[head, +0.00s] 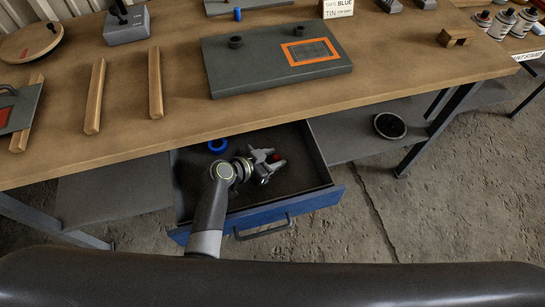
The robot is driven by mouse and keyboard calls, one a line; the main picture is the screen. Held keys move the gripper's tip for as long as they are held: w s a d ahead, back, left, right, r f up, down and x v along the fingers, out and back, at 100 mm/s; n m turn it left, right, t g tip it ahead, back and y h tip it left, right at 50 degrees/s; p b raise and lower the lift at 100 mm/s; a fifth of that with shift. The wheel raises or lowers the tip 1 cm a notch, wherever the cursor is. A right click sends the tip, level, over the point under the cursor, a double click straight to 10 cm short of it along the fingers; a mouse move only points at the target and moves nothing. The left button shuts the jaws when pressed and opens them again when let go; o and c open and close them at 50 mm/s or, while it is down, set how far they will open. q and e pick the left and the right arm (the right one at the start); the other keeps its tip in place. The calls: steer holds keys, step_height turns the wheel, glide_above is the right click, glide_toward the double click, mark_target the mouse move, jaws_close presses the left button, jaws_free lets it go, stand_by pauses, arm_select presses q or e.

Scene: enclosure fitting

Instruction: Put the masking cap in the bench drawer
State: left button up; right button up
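The bench drawer (325,198) is pulled out below the bench top, with a blue front and a dark inside. My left gripper (274,157) reaches down into it, its fingers spread apart. A small red piece, likely the masking cap (276,158), shows between the fingertips, partly hidden by them. I cannot tell whether the fingers grip it or whether it rests on the drawer floor. My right gripper is not in view.
A blue ring (217,145) lies at the back of the drawer. On the bench top (190,115) are a grey panel (225,75) with an orange-framed window, wooden bars (155,85) and a small blue cylinder (238,14). A round dark bowl (390,126) sits on the shelf to the right.

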arm_select(q)
steer(key=shift+r+p, duration=0.3)
steer(key=v, duration=1)
steer(key=shift+s+a, duration=0.25)
steer(key=shift+a, duration=0.05)
steer(key=shift+s+a+r, duration=0.35)
steer(key=shift+s+a, duration=0.05)
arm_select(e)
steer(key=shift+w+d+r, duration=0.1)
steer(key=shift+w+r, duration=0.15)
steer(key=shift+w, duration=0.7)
